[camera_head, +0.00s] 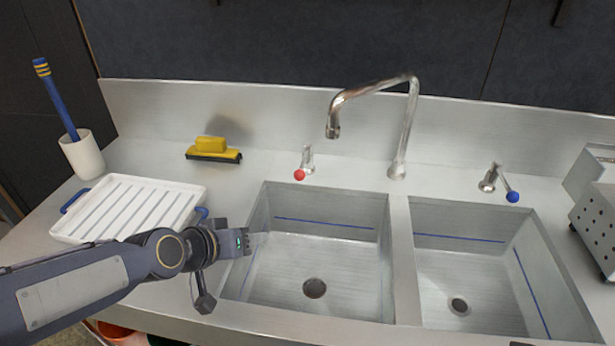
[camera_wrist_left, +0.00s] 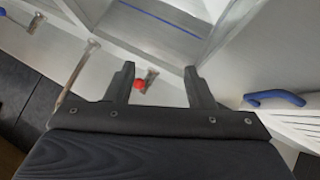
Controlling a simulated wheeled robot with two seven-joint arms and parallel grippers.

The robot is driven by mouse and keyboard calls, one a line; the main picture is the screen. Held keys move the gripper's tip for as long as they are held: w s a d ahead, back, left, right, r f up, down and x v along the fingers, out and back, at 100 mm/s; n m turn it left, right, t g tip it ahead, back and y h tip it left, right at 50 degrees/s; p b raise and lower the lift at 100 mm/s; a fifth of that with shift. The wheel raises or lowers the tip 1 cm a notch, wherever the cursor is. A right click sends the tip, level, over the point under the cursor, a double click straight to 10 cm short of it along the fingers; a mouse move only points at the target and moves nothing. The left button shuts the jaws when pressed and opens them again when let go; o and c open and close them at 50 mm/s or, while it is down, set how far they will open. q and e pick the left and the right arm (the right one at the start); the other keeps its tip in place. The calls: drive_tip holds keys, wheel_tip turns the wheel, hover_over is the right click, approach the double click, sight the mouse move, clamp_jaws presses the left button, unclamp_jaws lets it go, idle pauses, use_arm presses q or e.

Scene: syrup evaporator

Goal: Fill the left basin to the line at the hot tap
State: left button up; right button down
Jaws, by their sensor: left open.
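The left basin (camera_head: 315,262) is steel, with a blue line (camera_head: 325,222) on its back wall and a drain (camera_head: 314,288) in its floor. No water shows in it. The hot tap's red knob (camera_head: 299,175) is on the ledge behind it. The curved spout (camera_head: 375,88) has its outlet toward the left basin, with no stream visible. My left gripper (camera_head: 250,243) is open and empty by the left basin's left rim. In the left wrist view the red knob (camera_wrist_left: 139,84) appears between the open fingers (camera_wrist_left: 159,72), apart from them. My right gripper is out of view.
The right basin (camera_head: 470,270) and a blue-knobbed tap (camera_head: 512,197) are to the right. A perforated metal box (camera_head: 598,220) stands far right.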

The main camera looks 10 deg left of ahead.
use_arm(q)
drive_tip(key=w+d+f+t+y, duration=0.1)
drive_tip(key=w+t, duration=0.1)
drive_tip(key=w, duration=0.5)
drive_tip(key=w+d+f+t+y, duration=0.1)
drive_tip(key=w+f+t+y, duration=0.1)
drive_tip(key=w, duration=0.5)
drive_tip(key=m+t+y, duration=0.1)
drive_tip(key=m+t, duration=0.2)
drive_tip(key=t, duration=0.1)
approach(302, 165)
drive_tip(key=w+f, duration=0.2)
drive_tip(key=shift+w+r+m+t, duration=0.2)
drive_tip(key=shift+r+m+t, duration=0.1)
drive_tip(key=shift+r+m, duration=0.15)
drive_tip(key=w+p, duration=0.1)
drive_tip(key=w, duration=0.6)
drive_tip(key=shift+w+p, duration=0.3)
clamp_jaws()
